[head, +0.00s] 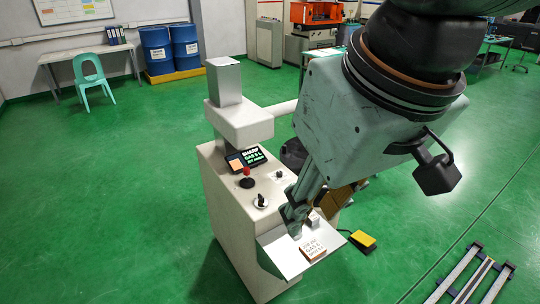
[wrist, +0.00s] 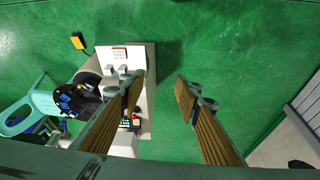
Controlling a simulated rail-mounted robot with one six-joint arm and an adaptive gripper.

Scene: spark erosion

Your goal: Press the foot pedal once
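The foot pedal is a small yellow block (head: 362,240) on the green floor, to the right of the grey machine's front shelf, with a dark cable running toward the machine. It also shows at the upper left of the wrist view (wrist: 78,41), outside the gap between my fingers. My gripper (head: 316,214) hangs over the shelf area in the head view, up and left of the pedal in the picture. The pedal is fully visible and apart from the gripper.
The grey machine (head: 235,210) has a screen, a red-knobbed lever and a shelf (head: 275,252) bearing small blocks and a lettered block (head: 312,247). A rail (head: 470,275) lies right. Floor around the pedal is mostly clear.

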